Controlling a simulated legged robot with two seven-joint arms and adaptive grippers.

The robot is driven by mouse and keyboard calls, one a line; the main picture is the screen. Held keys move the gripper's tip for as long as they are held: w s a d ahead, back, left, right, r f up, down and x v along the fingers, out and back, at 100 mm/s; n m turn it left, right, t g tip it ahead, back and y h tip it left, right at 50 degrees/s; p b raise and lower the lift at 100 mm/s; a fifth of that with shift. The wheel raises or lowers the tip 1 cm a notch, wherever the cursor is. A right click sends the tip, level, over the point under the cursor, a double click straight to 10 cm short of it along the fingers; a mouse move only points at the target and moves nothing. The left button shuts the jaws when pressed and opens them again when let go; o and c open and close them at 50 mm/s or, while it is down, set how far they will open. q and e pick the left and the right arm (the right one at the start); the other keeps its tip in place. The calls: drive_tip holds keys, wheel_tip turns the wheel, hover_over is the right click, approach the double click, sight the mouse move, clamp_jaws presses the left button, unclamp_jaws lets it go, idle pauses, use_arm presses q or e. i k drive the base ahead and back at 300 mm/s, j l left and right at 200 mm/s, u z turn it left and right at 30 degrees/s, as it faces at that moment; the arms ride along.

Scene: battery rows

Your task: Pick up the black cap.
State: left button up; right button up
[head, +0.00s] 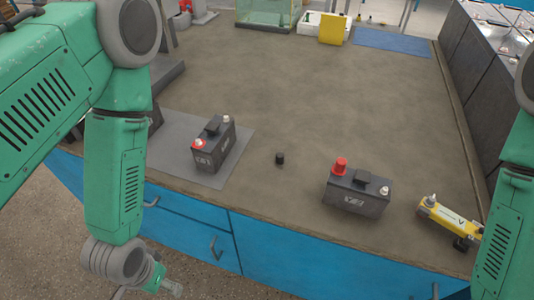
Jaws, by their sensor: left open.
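The small black cap (280,158) stands on the bare worktop in the head view, between two dark batteries. The left battery (214,146) sits on a grey mat and has a red-ringed terminal and a pale terminal on top. The right battery (357,192) has a red cap (340,166) on one terminal and a bare pale terminal on the other. My left gripper (174,289) is open and low at the bottom left, in front of the worktop's front edge and well away from the black cap. My right gripper is out of the frame; only part of its arm shows at the right edge.
A yellow tool (447,219) lies near the front right of the worktop (300,90). A grey mat (235,165) lies under the left battery. A glass box (266,14), a yellow block (332,28) and a blue mat (392,41) are at the back. The middle is clear.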

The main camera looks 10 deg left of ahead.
sight(279, 156)
drive_tip(key=u, duration=0.25)
drive_tip(key=z, duration=0.4)
drive_tip(key=k+j+z, duration=0.15)
drive_tip(key=j+z, duration=0.25)
drive_tip(key=k+j+z, duration=0.15)
drive_tip(key=z, duration=0.25)
drive_tip(key=k+j+z, duration=0.2)
drive_tip(key=z, duration=0.15)
drive_tip(key=i+j, duration=0.25)
drive_tip(key=i, duration=0.1)
